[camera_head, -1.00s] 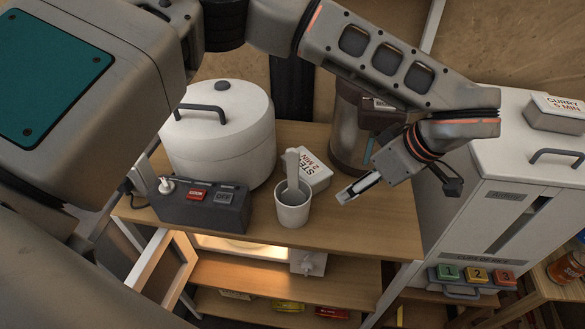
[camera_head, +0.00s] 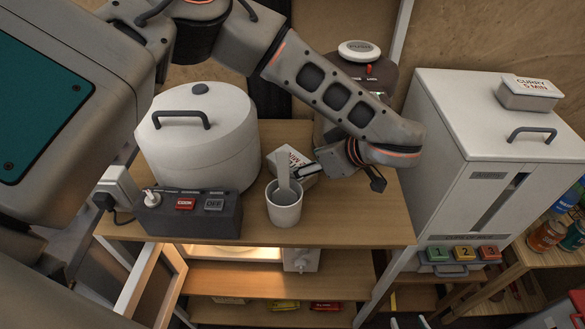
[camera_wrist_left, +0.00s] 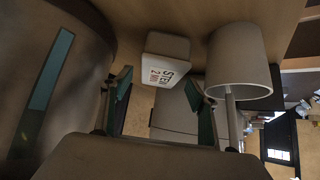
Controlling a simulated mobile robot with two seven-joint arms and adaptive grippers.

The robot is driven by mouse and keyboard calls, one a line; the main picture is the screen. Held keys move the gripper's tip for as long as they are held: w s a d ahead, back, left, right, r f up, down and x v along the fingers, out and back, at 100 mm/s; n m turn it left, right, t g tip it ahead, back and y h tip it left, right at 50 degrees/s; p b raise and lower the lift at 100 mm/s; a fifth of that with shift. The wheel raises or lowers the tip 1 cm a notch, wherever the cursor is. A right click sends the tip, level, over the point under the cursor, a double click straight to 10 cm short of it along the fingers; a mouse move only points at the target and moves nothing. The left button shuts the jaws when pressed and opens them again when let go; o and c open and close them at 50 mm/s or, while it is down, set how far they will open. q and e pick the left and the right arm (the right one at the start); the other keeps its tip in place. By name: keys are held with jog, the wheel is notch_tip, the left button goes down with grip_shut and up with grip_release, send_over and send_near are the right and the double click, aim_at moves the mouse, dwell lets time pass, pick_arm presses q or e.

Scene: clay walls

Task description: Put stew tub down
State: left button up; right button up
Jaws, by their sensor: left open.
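The stew tub (camera_head: 284,157) is a small white box with a "STEW 2 MIN" label, resting on the wooden counter (camera_head: 345,222) behind a grey cup (camera_head: 284,212). My left gripper (camera_head: 306,172) is at the tub's right side and partly covers it. In the left wrist view the stew tub (camera_wrist_left: 166,58) lies just ahead of the two spread fingers (camera_wrist_left: 160,92), roughly in line with the gap between them. The fingers are open with nothing held. Whether a finger touches the tub is unclear. My right gripper is not in view.
The cup, holding a pale utensil, stands close in front of the tub. A white lidded cooker (camera_head: 195,140) and a switch box (camera_head: 190,215) stand left. A dark dispenser (camera_head: 350,85) is behind my arm. A white cabinet (camera_head: 475,150) carries a curry tub (camera_head: 530,92).

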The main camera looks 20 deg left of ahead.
aim_at(297, 164)
pick_arm(q)
jog(key=x, duration=0.5)
jog(key=shift+s+a+p, duration=0.1)
jog(key=shift+a+p, duration=0.05)
jog(key=shift+p, duration=0.15)
jog(key=c, duration=1.3)
jog(key=shift+o, duration=0.2)
jog(key=shift+r, duration=0.1)
